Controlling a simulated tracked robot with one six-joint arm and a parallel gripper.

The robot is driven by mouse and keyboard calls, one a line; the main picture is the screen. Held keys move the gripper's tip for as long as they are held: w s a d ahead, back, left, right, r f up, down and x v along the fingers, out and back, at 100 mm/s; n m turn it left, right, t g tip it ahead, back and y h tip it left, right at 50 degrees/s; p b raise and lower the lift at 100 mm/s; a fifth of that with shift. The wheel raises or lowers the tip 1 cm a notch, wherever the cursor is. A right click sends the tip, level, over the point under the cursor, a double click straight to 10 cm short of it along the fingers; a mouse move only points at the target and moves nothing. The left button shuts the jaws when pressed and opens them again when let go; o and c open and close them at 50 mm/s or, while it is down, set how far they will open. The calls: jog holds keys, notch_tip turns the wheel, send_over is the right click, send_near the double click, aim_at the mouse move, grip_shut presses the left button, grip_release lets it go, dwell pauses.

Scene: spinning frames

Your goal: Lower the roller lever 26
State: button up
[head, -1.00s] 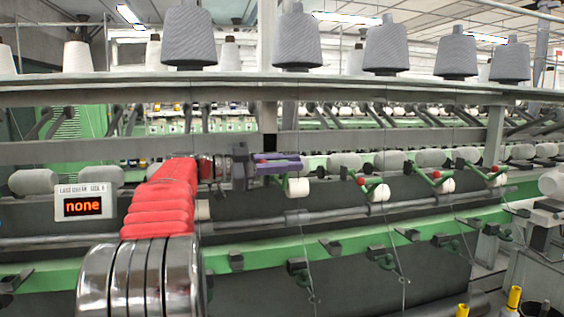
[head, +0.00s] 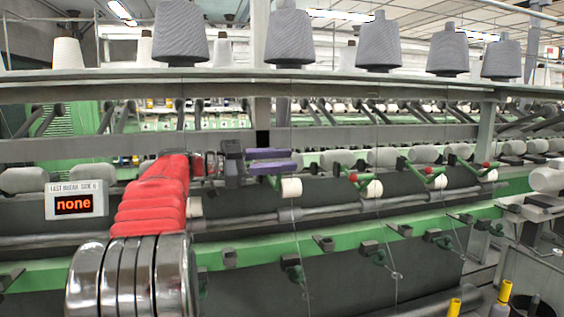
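My gripper (head: 292,160) points to the right, with its two purple fingers one above the other and a gap between them. It is open. Just below it are a white roller (head: 291,187) and part of a green lever (head: 277,182); the lever's upper end is hidden by the gripper. No number is readable, so I cannot tell which lever is 26. More green levers with red knobs stand to the right: one with its knob (head: 353,178), another knob (head: 428,171), and a far one (head: 486,165).
A display (head: 76,204) reading "none" is at the left. A shelf rail (head: 330,88) with grey yarn cones (head: 376,45) runs above. A green rail (head: 340,241) runs below the rollers. Yellow-topped bobbins (head: 504,292) are at the lower right.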

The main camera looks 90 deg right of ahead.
jog(key=v, duration=0.7)
jog(key=shift+w, duration=0.25)
jog(key=shift+v, duration=0.85)
jog(key=shift+w+a+f, duration=0.1)
jog(key=shift+f, duration=0.05)
jog(key=v, duration=1.4)
dwell(1.1)
